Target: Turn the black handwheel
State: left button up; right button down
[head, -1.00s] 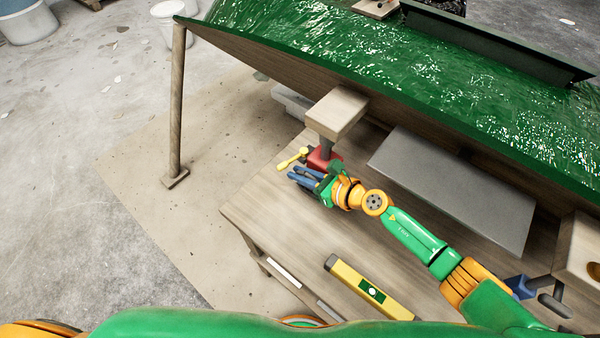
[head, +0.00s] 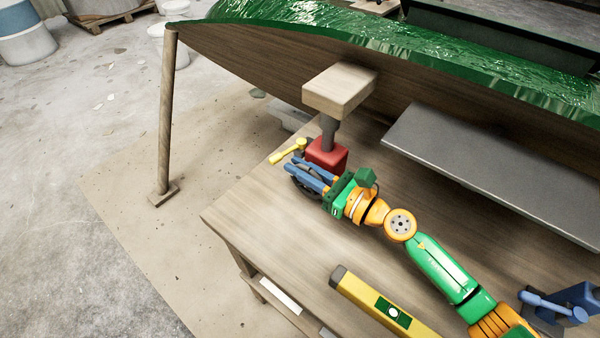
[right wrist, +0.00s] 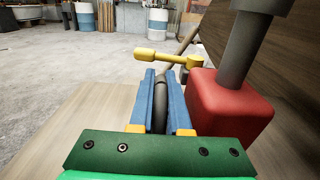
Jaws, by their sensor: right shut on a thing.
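The black handwheel (head: 303,187) stands beside the red jack body (head: 327,153) on the wooden bench; in the right wrist view the wheel (right wrist: 160,106) shows edge-on as a dark rim. My right gripper (head: 308,175) is shut on the handwheel, its blue fingers on either side of the rim; they also show in the right wrist view (right wrist: 160,100). The fingers hide part of the wheel. A yellow lever (head: 288,151) sticks out from the red body, just beyond the fingers. A grey post rises from the red body to a wooden block (head: 341,90) under the hull. My left gripper is out of view.
The green hull mould (head: 420,45) overhangs the bench (head: 250,215). A grey plate (head: 490,165) lies to the right. A yellow spirit level (head: 385,305) lies near the front. A wooden prop (head: 167,110) stands left. The bench's left end is mostly clear.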

jog(key=shift+f, duration=0.1)
jog(key=c, duration=1.2)
grip_release()
jog(key=shift+c, duration=0.2)
jog(key=b+v, duration=0.1)
jog(key=v, duration=0.2)
jog(key=b+v, duration=0.1)
jog(key=v, duration=0.2)
jog(key=shift+s+d+f, duration=0.15)
jog(key=shift+f, duration=0.05)
jog(key=shift+s+d+r, duration=0.1)
jog(key=shift+s+d, duration=0.05)
jog(key=shift+d, duration=0.1)
jog(key=shift+r, duration=0.1)
